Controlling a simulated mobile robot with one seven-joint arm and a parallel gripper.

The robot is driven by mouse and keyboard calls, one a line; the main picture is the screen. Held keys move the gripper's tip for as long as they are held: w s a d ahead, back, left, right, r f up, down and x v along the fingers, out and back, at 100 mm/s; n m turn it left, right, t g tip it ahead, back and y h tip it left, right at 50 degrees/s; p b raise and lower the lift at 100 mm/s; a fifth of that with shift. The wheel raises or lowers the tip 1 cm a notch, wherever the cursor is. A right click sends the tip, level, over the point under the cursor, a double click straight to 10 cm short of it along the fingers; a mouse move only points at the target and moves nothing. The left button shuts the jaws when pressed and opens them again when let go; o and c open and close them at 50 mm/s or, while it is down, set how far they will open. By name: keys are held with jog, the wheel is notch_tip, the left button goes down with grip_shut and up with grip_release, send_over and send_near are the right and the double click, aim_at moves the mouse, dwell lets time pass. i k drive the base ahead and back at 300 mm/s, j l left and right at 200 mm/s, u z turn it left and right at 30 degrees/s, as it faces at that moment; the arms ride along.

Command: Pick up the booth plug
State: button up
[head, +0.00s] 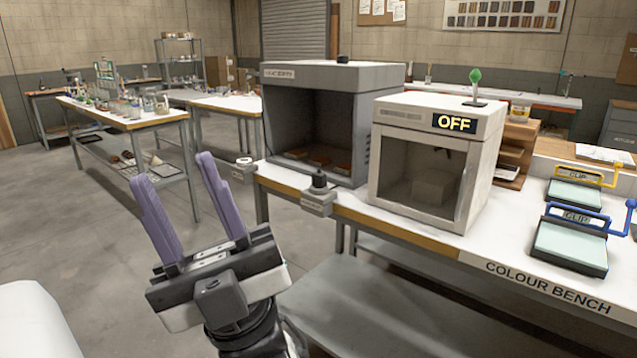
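A small black plug-like piece (318,182) stands upright on a grey block (318,204) at the front edge of the bench. It looks like the booth plug, but it is too small to be sure. My gripper (174,170) has two purple fingers, spread apart with nothing between them. It is in front of the bench's left end, to the left of the black piece and apart from it in the picture. A white booth (393,114) with a display reading "OFF" stands on the bench. A larger grey booth (330,74), open at the front, stands to its left.
The colour bench (480,250) also holds two clip frames (570,246) at the right. A small bracket with a pale ring (243,163) sits at its left end. A cluttered table (125,122) stands behind at the left. Open floor (60,225) lies left of my gripper.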

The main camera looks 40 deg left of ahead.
aim_at(318, 179)
jog(key=u, duration=0.5)
jog(key=j+u, duration=0.15)
jog(key=u, duration=0.35)
jog(key=j+u, duration=0.1)
jog(key=u, duration=0.4)
